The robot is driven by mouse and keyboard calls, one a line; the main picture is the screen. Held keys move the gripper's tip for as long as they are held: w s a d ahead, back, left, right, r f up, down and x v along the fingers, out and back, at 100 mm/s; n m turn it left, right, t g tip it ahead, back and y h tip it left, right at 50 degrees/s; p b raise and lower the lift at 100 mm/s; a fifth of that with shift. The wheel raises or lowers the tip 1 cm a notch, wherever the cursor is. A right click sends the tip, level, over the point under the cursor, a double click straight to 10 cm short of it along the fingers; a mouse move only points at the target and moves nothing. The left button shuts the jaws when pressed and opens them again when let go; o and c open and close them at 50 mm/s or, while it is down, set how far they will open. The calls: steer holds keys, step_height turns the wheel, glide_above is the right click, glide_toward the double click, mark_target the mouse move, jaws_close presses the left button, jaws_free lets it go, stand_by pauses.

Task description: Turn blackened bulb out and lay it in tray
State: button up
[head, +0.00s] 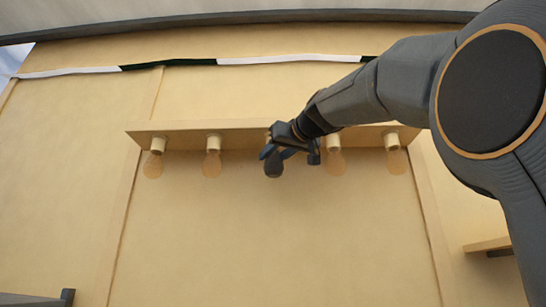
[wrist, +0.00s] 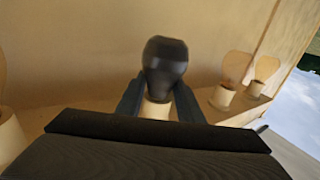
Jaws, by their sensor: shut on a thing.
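The blackened bulb (head: 273,167) hangs at the middle of a row of bulbs under a wooden board (head: 230,135) on the wall. My gripper (head: 291,152) is at this bulb, with its fingers on either side of it. In the wrist view the dark bulb (wrist: 165,62) stands between the two fingers of my gripper (wrist: 158,100), which are shut on it near its pale holder (wrist: 154,109). The bulb's base is partly hidden by the fingers and my wrist. I cannot tell how far it is turned in the holder. No tray can be made out.
Clear amber bulbs in pale holders hang on both sides, at the left (head: 212,163) and close on the right (head: 335,162). A small wooden shelf (head: 488,244) is at the lower right. A grey edge (head: 38,299) shows at the lower left. The wall below the board is clear.

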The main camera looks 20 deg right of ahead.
mark_target(277, 161)
steer(key=shift+o, duration=1.1)
steer(key=shift+w+f+b, duration=0.15)
steer(key=shift+f+b, duration=0.75)
steer(key=shift+f, duration=0.4)
steer(key=shift+o, duration=0.4)
steer(key=shift+f+b, duration=1.2)
steer(key=shift+b, duration=0.3)
steer(key=shift+r, duration=0.2)
steer(key=shift+r+p, duration=0.35)
steer(key=shift+r, duration=0.2)
steer(key=shift+r, duration=0.1)
steer(key=shift+s+a+r+m+h+p, duration=0.1)
steer(key=shift+s+m+h+p, duration=0.1)
steer(key=shift+m+h+p, duration=0.5)
steer(key=shift+m+h+p, duration=0.3)
steer(key=shift+h+p, duration=0.4)
steer(key=shift+p, duration=0.8)
